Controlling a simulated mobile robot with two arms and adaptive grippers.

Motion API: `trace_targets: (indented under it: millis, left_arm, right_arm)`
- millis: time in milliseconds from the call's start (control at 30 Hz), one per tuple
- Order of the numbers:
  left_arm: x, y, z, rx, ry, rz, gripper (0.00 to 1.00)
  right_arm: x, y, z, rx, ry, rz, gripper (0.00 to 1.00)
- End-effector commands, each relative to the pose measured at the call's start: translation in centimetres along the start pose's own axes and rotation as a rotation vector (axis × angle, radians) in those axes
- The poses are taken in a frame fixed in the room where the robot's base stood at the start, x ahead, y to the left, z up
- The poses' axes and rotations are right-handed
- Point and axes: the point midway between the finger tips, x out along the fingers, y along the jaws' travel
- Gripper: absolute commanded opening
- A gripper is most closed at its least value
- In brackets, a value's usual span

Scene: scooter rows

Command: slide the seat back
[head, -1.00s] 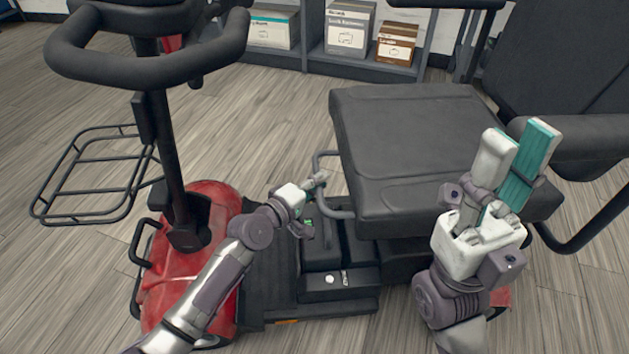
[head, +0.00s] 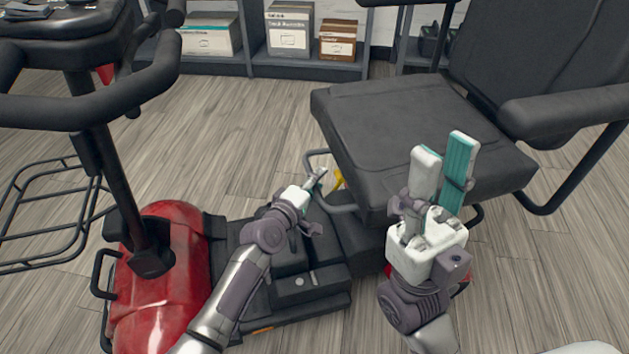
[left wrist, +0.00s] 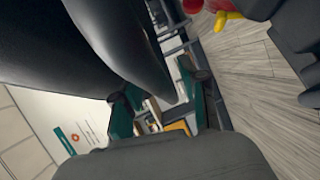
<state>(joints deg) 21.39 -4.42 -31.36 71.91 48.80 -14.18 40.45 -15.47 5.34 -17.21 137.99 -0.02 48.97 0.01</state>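The black padded seat (head: 400,125) stands over the scooter's black deck, with its backrest at the upper right. A grey looped bar (head: 342,208) sticks out below the seat's front edge. My left gripper (head: 317,178) is at the left part of this bar, reaching over the deck. In the left wrist view its teal fingers (left wrist: 160,100) stand apart; whether they touch the bar cannot be told. My right gripper (head: 444,146) points up in front of the seat's near side, its fingers a little apart and nothing between them.
The red scooter body (head: 165,265) and the black handlebar (head: 90,105) are at the left. A black armrest (head: 575,112) is at the right. A yellow part (head: 338,179) shows beneath the seat. A shelf with boxes (head: 290,30) is behind, across open wooden floor.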

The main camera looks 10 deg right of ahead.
Motion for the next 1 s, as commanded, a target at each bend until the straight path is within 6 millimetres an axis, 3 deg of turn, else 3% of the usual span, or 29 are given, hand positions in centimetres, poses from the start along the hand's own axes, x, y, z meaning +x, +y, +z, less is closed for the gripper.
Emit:
trace_targets:
  millis: [367, 800, 1000]
  left_arm:
    - [-1.0, -0.1, -0.2, -0.002, 0.003, 0.000, 0.43]
    - [-9.4, -0.1, 0.0, 0.001, 0.002, -0.002, 0.43]
    - [-11.6, -0.1, 0.0, 0.001, 0.001, -0.001, 0.43]
  right_arm:
    - [0.0, 0.1, 0.1, -0.001, 0.000, 0.002, 0.31]
    - [0.0, 0.0, 0.0, -0.001, 0.000, 0.001, 0.31]
    - [0.0, 0.0, 0.0, 0.000, 0.000, 0.001, 0.31]
